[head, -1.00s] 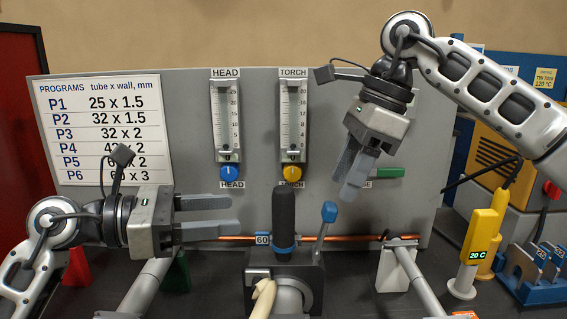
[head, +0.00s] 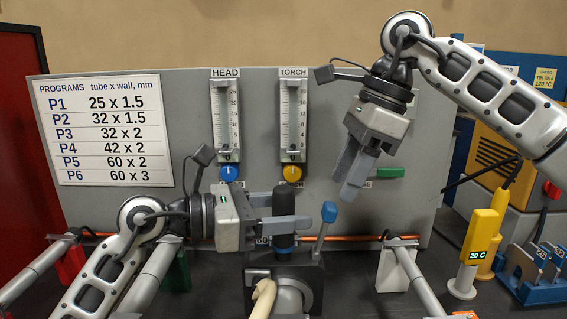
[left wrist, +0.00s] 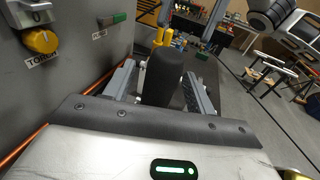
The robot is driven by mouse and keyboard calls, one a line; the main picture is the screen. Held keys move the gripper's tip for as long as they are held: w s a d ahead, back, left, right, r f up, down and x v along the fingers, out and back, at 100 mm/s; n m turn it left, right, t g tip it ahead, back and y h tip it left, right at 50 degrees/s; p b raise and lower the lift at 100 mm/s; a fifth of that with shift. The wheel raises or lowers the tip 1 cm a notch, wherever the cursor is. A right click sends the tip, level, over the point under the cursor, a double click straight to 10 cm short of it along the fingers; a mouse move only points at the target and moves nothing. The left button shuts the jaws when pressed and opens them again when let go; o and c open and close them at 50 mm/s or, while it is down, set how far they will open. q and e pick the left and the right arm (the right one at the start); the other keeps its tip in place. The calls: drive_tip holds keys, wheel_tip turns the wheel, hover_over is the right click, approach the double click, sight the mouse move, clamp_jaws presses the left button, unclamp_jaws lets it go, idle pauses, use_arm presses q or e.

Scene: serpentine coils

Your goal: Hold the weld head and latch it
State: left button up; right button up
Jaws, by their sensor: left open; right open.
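The weld head (head: 312,278) is a dark block on the bench with a black upright handle (head: 284,203) and a blue band. A lever with a blue knob (head: 329,212) leans up at its right. My left gripper (head: 295,211) is open, its fingers on either side of the handle. In the left wrist view the handle (left wrist: 167,77) stands between the open fingers (left wrist: 160,85); I cannot tell if they touch it. My right gripper (head: 346,178) is open and empty, above and to the right of the lever.
A copper tube (head: 350,238) runs along the panel behind the head, with a white stand (head: 393,270) at right. A panel (head: 430,130) with two flow meters and a program chart (head: 103,130) stands behind. A yellow gauge (head: 480,240) stands at right.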

sight(333, 205)
use_arm(q)
drive_tip(key=shift+c, duration=0.2)
drive_tip(key=c, duration=1)
drive_tip(key=shift+o, duration=0.2)
drive_tip(key=shift+r, duration=0.25)
use_arm(e)
drive_tip(key=shift+f, duration=0.1)
drive_tip(key=shift+f, duration=0.1)
use_arm(q)
drive_tip(key=shift+f, duration=0.1)
use_arm(e)
drive_tip(key=shift+x, duration=1.25)
drive_tip(key=shift+a, duration=0.1)
drive_tip(key=shift+x, duration=2)
use_arm(q)
drive_tip(key=shift+f, duration=0.1)
use_arm(e)
drive_tip(key=shift+c, duration=0.3)
